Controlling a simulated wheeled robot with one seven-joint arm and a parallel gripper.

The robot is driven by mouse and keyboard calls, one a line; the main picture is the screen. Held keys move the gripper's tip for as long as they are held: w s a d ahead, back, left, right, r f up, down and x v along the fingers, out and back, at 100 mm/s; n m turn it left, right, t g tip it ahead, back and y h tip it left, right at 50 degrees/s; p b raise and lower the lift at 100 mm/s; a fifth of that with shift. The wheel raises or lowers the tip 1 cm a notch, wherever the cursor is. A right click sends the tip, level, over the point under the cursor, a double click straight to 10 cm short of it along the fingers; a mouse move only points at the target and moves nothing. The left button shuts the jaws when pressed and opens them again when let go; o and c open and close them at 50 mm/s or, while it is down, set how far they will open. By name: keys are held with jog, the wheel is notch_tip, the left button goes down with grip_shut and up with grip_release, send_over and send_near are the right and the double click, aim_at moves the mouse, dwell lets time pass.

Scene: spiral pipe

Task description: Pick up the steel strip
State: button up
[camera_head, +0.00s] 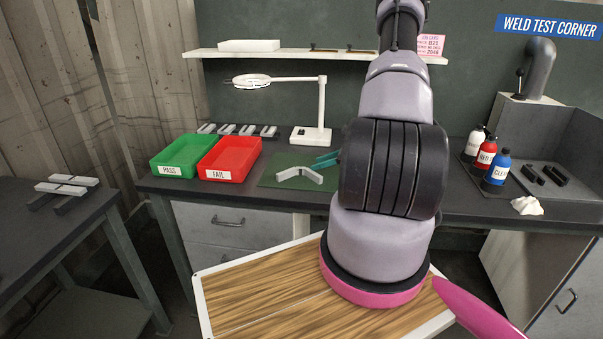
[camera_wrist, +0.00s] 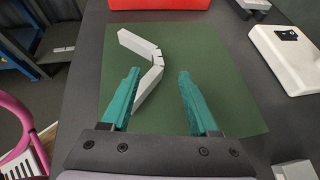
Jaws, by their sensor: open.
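The steel strip (camera_head: 300,177) is a pale grey bar bent into an angle, lying on the green mat (camera_head: 268,180) on the bench. In the wrist view the strip (camera_wrist: 140,45) has its bend just beyond and between my fingertips, with notches at the bend. One arm runs to the upper left; the other comes back toward me beside the left finger, which partly hides it. My gripper (camera_wrist: 158,74) has teal fingers spread apart with nothing held. In the head view its fingers (camera_head: 327,159) show just right of the strip, partly behind my arm. Its exact height above the mat is unclear.
A red FAIL tray (camera_head: 229,158) and a green PASS tray (camera_head: 182,156) stand left of the mat. A white magnifier lamp (camera_head: 310,136) stands behind it. Several grey coupons lie behind the trays. Spray bottles (camera_head: 487,157) are at the right.

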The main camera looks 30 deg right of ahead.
aim_at(308, 169)
jog(key=shift+x, duration=3.15)
jog(key=shift+s+f, duration=0.15)
jog(key=shift+s, duration=0.05)
grip_shut()
jog(key=shift+s+f, duration=0.1)
